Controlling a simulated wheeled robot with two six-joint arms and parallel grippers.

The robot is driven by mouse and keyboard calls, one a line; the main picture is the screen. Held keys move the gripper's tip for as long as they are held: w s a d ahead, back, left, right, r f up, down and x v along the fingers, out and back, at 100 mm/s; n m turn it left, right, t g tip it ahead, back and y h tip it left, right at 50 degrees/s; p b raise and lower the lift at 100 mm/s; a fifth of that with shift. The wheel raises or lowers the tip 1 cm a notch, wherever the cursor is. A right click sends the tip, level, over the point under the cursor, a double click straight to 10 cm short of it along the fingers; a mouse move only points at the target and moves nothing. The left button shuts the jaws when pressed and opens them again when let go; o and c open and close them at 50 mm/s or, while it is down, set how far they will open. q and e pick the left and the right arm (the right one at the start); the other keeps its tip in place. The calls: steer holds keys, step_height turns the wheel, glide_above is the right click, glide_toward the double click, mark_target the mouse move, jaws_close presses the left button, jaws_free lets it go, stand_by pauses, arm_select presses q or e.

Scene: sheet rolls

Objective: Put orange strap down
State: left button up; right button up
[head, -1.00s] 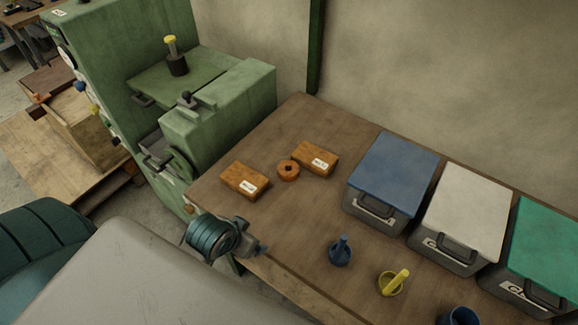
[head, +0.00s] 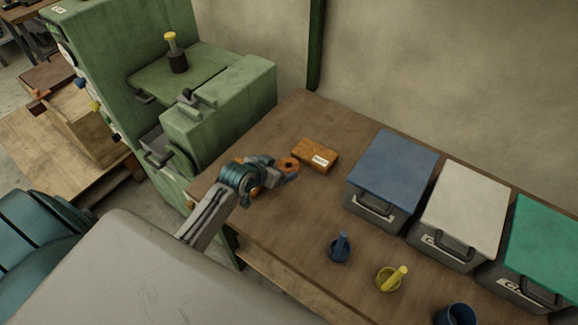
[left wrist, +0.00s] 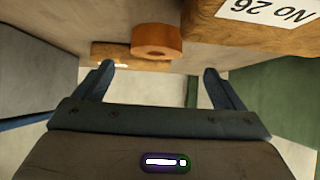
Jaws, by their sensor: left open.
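The orange strap (head: 288,164) is a small roll with a dark centre hole, lying on the brown table (head: 300,225) in the head view. It also shows in the left wrist view (left wrist: 157,42), ahead of and between my open fingers. My left gripper (head: 276,168) is open at the roll, with nothing visibly held. It shows in the left wrist view too (left wrist: 158,78). Whether a finger touches the roll, I cannot tell. My right gripper is not in view.
An orange-brown block (head: 315,155) lies right of the roll; another is mostly hidden behind my left gripper. Lidded bins in blue (head: 395,165), white (head: 468,205) and green (head: 545,240) stand to the right. A blue item (head: 340,248) and a yellow one (head: 391,279) sit in front.

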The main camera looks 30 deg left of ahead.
mark_target(287, 167)
arm_select(q)
steer(key=shift+w+d+f, duration=0.1)
steer(key=shift+w+f, duration=0.05)
steer(key=shift+w, duration=0.1)
steer(key=shift+w+d+f+p, duration=0.15)
steer(key=shift+w+f+p, duration=0.25)
steer(key=shift+f+p, duration=0.05)
steer(key=p+x, duration=0.1)
steer(key=x, duration=0.2)
steer(key=shift+s+d+f, duration=0.1)
steer(key=shift+d+f, duration=0.05)
steer(key=shift+w+f, duration=0.35)
steer(key=shift+f, duration=0.05)
steer(key=c, duration=1.1)
